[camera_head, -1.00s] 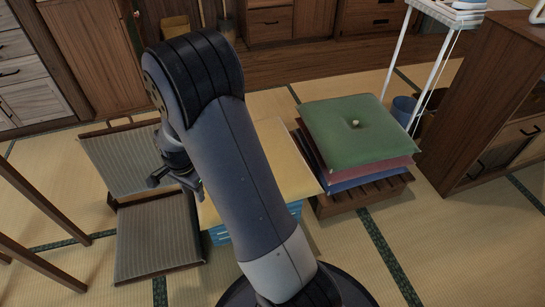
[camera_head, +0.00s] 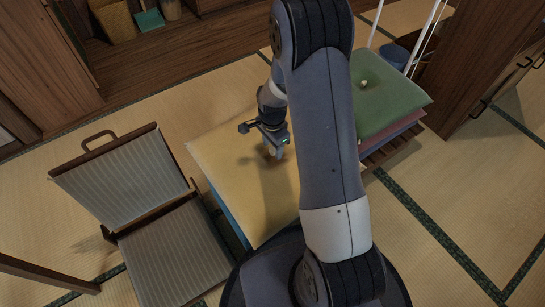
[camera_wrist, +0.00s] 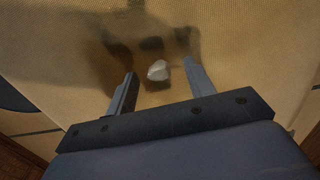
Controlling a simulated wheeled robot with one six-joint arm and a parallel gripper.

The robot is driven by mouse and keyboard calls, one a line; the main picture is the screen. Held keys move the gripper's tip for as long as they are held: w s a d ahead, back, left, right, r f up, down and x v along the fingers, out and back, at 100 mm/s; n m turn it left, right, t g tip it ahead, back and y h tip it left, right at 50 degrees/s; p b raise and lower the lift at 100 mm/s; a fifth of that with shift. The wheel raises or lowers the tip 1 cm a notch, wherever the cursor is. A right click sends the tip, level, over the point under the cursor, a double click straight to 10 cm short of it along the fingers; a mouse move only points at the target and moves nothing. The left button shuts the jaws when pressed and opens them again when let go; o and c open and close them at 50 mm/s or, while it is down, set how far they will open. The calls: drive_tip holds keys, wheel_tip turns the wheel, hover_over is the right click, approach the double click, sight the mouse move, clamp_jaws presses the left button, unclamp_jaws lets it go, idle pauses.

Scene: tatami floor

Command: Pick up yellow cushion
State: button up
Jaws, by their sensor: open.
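The yellow cushion (camera_head: 238,160) lies on top of a stack with something blue under it, between the floor chair and the green cushion. My arm covers part of its right side. My gripper (camera_head: 275,150) is over the cushion, pointing down. In the wrist view the yellow cushion (camera_wrist: 235,70) fills most of the picture. There my gripper (camera_wrist: 160,82) has its two fingers apart, with a pale tuft (camera_wrist: 158,71) on the cushion between them. Dark shadows of the gripper fall on the cushion. I cannot tell whether the fingertips touch it.
A green cushion (camera_head: 390,98) tops another stack on a wooden base at the right. A striped floor chair (camera_head: 125,180) stands close on the left. A wooden cabinet (camera_head: 490,60) is at the far right. Tatami is free in the lower right.

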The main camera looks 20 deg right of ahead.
drive_tip(key=shift+f, duration=0.15)
clamp_jaws()
idle(0.4)
